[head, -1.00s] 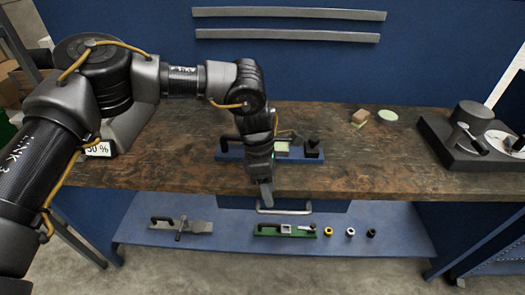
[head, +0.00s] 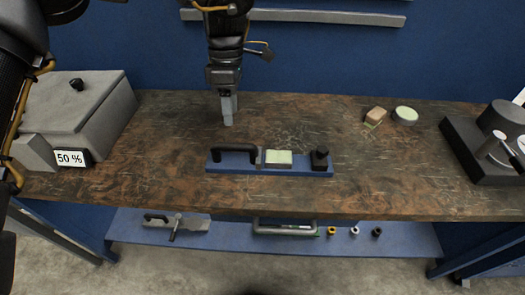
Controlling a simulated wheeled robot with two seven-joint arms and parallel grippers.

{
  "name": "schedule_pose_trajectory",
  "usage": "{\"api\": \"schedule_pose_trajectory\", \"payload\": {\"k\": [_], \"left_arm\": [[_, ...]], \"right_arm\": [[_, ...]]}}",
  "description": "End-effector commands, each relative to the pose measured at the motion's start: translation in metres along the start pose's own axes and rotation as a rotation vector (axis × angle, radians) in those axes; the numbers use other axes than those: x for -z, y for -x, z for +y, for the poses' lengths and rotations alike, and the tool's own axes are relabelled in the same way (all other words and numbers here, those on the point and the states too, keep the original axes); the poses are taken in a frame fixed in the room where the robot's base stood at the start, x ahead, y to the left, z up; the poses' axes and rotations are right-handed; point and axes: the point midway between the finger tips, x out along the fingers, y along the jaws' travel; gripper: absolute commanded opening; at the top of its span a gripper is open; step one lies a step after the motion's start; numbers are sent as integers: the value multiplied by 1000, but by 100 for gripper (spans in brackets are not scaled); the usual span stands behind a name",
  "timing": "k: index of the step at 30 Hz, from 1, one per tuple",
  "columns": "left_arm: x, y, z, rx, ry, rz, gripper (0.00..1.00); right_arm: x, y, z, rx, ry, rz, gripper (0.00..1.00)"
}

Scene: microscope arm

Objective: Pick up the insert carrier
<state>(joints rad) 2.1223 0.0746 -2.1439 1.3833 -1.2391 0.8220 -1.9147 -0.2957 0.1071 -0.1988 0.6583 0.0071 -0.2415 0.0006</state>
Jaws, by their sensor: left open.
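A blue carrier plate (head: 222,165) lies on the wooden bench. It has a black arched handle (head: 234,149) at its left end, a pale green block (head: 278,158) in the middle and a black knob (head: 320,158) at its right end. My right gripper is not in view.
A grey box with a 50 % display (head: 72,157) stands at left. A dark microscope-like device (head: 478,165) stands at right. A small block (head: 375,115) and a pale disc (head: 405,115) lie at the back. The lower shelf (head: 400,240) holds a grey clamp-like tool (head: 178,224) and small rings.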

Motion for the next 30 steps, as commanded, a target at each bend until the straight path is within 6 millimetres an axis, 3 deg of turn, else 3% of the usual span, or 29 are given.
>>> {"api": "schedule_pose_trajectory", "payload": {"k": [4, 9, 14, 21, 30], "left_arm": [[6, -11, -1, 3, 9, -2, 46], [8, -38, -2, 4, 13, -3, 46], [7, -54, -2, 1, 12, -3, 46], [6, -61, -2, 2, 9, -2, 46], [5, -102, -6, 2, 8, -1, 46]], "right_arm": [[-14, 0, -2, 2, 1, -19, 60], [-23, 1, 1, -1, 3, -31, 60], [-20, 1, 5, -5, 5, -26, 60], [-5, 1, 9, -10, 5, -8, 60], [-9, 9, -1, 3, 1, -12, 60]]}}
